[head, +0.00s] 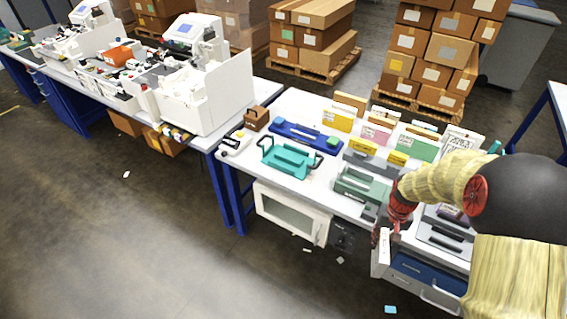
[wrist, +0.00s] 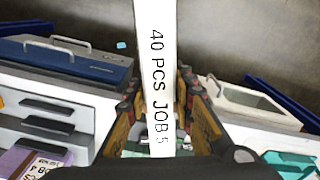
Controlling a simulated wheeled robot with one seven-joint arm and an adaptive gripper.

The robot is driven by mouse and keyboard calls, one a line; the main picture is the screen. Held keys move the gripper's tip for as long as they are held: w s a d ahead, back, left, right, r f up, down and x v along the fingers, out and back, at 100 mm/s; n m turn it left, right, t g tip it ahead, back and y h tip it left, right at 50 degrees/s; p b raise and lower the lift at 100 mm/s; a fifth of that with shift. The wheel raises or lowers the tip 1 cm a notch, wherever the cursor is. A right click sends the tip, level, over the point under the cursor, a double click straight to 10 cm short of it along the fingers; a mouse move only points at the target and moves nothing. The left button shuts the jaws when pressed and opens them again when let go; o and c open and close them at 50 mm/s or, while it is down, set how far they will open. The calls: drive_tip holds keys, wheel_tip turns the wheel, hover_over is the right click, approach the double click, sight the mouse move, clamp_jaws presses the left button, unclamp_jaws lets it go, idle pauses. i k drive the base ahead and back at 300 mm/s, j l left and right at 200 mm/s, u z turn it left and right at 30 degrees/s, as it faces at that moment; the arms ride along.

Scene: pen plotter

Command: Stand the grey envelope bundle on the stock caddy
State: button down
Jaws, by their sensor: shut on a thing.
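My gripper (head: 385,226) is shut on a narrow upright bundle (head: 384,248), held out past the table's front edge, above the floor. In the wrist view the bundle (wrist: 155,70) shows a white face printed "40 PCS JOB 5" between the two fingers (wrist: 160,112). Its grey envelope sides do not show clearly. A teal tray with dark end handles (head: 290,160), which looks like the stock caddy, stands on the table left of my gripper, apart from the bundle. A teal piece also shows at the lower right of the wrist view (wrist: 290,163).
Behind are coloured bundles, including yellow (head: 338,120) and green (head: 417,147), and a blue tray (head: 305,136). A green-grey device (head: 361,186) stands between the teal tray and my gripper. A white cabinet (head: 291,213) hangs under the table.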

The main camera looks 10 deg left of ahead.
sight(289, 155)
drive_tip(key=i+l+u, duration=0.1)
drive_tip(key=u, duration=0.3)
drive_tip(key=i+l+u, duration=0.1)
drive_tip(key=u, duration=0.3)
drive_tip(key=l+u, duration=0.2)
drive_tip(key=u, duration=0.2)
drive_tip(key=i, duration=0.05)
